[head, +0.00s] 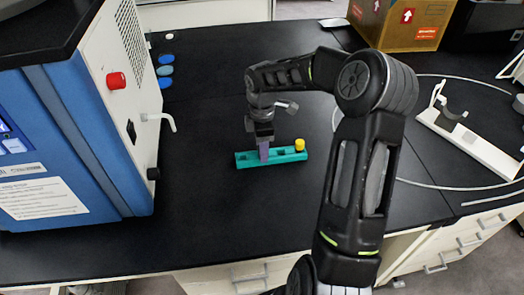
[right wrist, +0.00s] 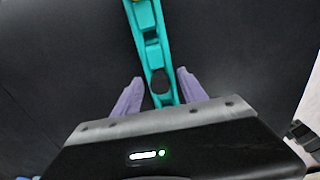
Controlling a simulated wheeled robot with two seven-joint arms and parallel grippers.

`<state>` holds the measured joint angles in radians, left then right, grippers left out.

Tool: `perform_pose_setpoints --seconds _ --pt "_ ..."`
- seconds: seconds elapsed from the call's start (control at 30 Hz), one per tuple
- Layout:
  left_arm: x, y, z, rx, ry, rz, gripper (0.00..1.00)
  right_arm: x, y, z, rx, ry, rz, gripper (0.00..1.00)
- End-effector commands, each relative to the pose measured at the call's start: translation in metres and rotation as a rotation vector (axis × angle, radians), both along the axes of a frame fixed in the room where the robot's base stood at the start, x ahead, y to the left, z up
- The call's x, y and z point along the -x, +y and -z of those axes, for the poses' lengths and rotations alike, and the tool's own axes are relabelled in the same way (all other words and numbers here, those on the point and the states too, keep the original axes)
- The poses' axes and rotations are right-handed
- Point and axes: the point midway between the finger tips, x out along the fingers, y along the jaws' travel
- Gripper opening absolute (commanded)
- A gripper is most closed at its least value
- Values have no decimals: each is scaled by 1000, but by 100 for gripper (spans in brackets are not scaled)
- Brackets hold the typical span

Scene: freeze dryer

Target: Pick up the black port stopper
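A teal holder (head: 244,161) lies on the black bench in the middle of the head view. It also shows in the right wrist view (right wrist: 153,42), running up between my fingers. A dark round shape (right wrist: 160,82), apparently the black port stopper, sits in its near part. My right gripper (head: 264,155) points down at the holder. In the right wrist view its two purple fingers (right wrist: 158,88) are apart, one on each side of the holder around the dark shape, with gaps visible. In the head view the gripper hides this spot. My left gripper is not in view.
A yellow stopper (head: 299,144) stands at the holder's right end. The blue and white freeze dryer (head: 118,110) with a red knob (head: 116,80) is at left. A white stand (head: 470,145) and a cable are at right; a cardboard box (head: 405,25) is behind. Bench around the holder is clear.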

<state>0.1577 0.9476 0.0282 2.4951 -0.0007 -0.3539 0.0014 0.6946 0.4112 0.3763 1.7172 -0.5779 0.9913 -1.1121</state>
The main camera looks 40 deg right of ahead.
Motion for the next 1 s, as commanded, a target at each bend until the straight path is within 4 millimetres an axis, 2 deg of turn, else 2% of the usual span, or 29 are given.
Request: perform_pose_setpoints --seconds 0.07,0.57,1.0 --pt "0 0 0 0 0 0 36 0 0 0 0 0 0 42" --pt "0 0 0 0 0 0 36 0 0 0 0 0 0 1" --pt "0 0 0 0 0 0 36 0 0 0 0 0 0 0"
